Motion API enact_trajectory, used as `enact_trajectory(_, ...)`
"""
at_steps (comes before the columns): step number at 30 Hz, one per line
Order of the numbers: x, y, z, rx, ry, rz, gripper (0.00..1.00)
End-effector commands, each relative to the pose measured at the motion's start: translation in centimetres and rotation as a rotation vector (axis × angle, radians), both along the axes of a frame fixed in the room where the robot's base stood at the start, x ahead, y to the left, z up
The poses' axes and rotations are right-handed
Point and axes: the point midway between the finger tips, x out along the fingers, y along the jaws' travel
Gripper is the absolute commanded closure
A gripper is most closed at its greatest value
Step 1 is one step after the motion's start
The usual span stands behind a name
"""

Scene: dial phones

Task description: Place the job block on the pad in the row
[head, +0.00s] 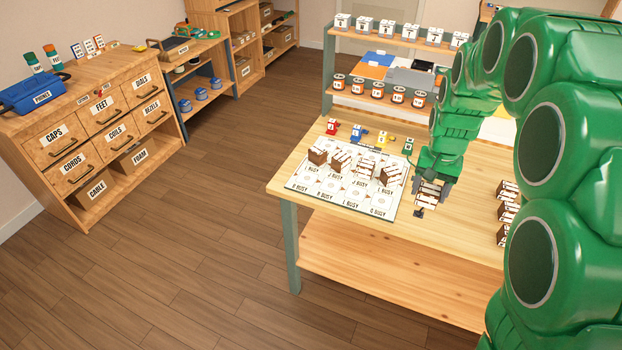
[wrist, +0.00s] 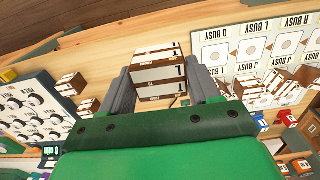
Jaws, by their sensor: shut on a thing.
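My gripper (head: 428,190) is shut on a brown block with white lettered faces (wrist: 160,92), held between the two grey jaws in the wrist view. The block also shows below my gripper in the head view (head: 427,201). It is just right of a white board of pads (head: 313,186), marked with letters and BUSY. Several similar brown and white blocks (head: 340,160) stand on the board's back row. The front row of pads looks bare. In the wrist view the board (wrist: 238,38) is at the upper right. The held block's exact height above the table is unclear.
More brown and white blocks (head: 508,210) stand at the table's right, partly behind my arm. Small red (head: 332,127), blue and yellow items stand behind the board. A shelf rack with cans (head: 378,89) rises at the back. Bare table (head: 450,235) lies in front of my gripper.

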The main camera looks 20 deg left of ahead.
Motion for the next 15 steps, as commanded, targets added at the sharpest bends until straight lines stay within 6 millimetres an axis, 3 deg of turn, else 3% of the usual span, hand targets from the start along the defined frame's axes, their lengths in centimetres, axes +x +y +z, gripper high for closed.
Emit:
enact_trajectory(9, 0.6, 10.7, 0.3, 0.003, -0.003, 0.01, 0.7)
enact_trajectory(15, -0.3, 17.7, 0.2, 0.005, -0.002, 0.016, 0.7)
